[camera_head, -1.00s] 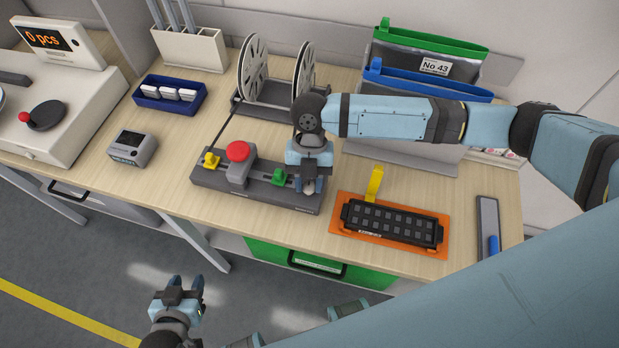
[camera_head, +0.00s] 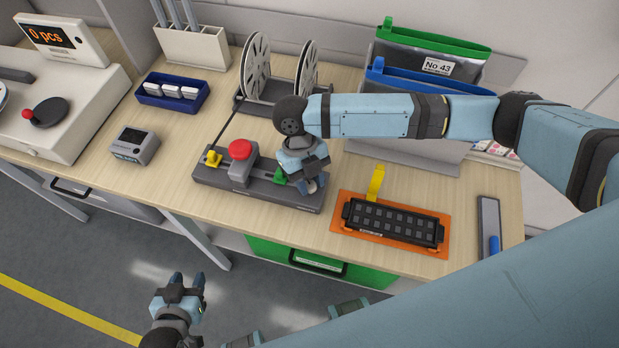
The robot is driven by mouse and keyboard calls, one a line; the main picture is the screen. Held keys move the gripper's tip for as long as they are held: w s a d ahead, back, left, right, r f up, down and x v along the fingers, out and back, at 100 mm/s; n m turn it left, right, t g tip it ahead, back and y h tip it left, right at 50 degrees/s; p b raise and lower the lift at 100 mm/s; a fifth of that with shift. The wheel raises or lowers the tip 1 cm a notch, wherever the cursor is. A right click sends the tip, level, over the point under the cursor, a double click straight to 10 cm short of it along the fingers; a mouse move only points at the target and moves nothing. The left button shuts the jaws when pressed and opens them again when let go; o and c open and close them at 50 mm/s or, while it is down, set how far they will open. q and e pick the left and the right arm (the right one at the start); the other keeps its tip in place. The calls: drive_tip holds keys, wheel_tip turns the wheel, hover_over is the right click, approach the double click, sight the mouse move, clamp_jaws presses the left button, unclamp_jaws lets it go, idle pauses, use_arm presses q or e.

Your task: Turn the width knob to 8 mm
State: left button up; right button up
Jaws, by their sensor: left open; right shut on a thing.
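The grey splicing device (camera_head: 220,180) lies on the bench, with a red button (camera_head: 241,149), a yellow part (camera_head: 212,157) at its left and a green part (camera_head: 280,177) right of its middle. My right gripper (camera_head: 314,187) points down at the device's right end and is shut on a small knob-like part there, mostly hidden by the fingers. I cannot read any width marking. My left gripper (camera_head: 183,285) is open and empty, low in front of the bench, well away from the device.
Two reels (camera_head: 256,68) stand behind the device. An orange tray (camera_head: 346,239) with a black feeder part and a yellow lever (camera_head: 376,183) lies right of it. A small grey display box (camera_head: 134,147) and a blue bin (camera_head: 150,101) stand to the left.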

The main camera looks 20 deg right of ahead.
idle(0.3)
drive_tip(key=o, duration=0.9)
drive_tip(key=shift+r, duration=0.1)
drive_tip(key=b+v, duration=0.1)
drive_tip(key=v, duration=1.2)
drive_tip(key=shift+w+r, duration=0.15)
drive_tip(key=shift+r, duration=0.15)
drive_tip(key=shift+f, duration=0.1)
